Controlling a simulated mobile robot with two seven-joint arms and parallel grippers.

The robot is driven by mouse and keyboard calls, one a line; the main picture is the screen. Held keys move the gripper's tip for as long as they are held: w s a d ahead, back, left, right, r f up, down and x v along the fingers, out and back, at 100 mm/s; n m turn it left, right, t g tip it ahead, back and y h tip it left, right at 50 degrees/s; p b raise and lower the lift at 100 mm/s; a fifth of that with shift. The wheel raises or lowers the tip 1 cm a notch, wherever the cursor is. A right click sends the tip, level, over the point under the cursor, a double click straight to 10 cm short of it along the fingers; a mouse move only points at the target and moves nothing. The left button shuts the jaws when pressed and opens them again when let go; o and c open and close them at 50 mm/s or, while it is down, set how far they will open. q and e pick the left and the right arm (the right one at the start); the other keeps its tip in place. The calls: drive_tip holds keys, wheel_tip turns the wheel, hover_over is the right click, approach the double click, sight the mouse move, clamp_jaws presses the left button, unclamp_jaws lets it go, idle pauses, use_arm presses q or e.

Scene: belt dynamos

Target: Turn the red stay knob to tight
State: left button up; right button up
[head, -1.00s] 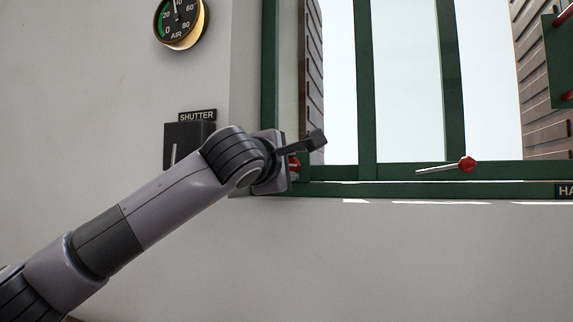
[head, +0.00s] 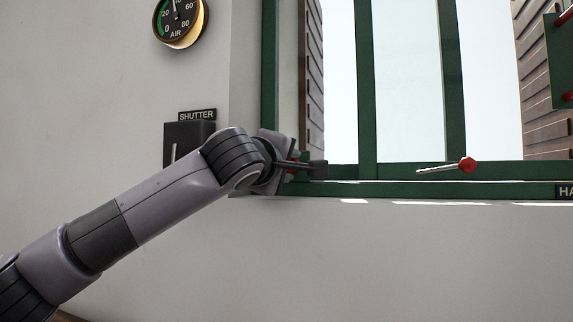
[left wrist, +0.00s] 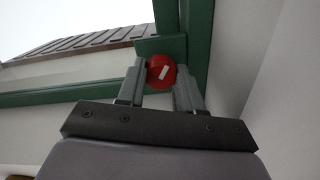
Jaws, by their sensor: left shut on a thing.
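The red stay knob (left wrist: 160,72) is a round red knob with a white mark, at the corner of the green window frame in the left wrist view. My left gripper (left wrist: 161,80) is shut on it, with one finger on each side. The white mark slants, its upper end leaning right. In the head view my left gripper (head: 300,166) is at the lower left corner of the window, and the knob is hidden behind it. My right gripper is in neither view.
A second red knob with a pale lever (head: 466,165) sits on the green window sill (head: 400,188) to the right. A dark SHUTTER box (head: 183,140) is on the wall left of my gripper. A round AIR gauge (head: 180,20) hangs above. The wall below the window is clear.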

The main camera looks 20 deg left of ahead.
use_arm(q)
drive_tip(key=shift+d, duration=0.1)
drive_tip(key=o, duration=1)
drive_tip(key=shift+o, duration=0.2)
drive_tip(key=shift+s, duration=0.1)
drive_tip(key=s+b, duration=0.1)
drive_tip(key=s, duration=0.6)
drive_tip(key=shift+b, duration=0.3)
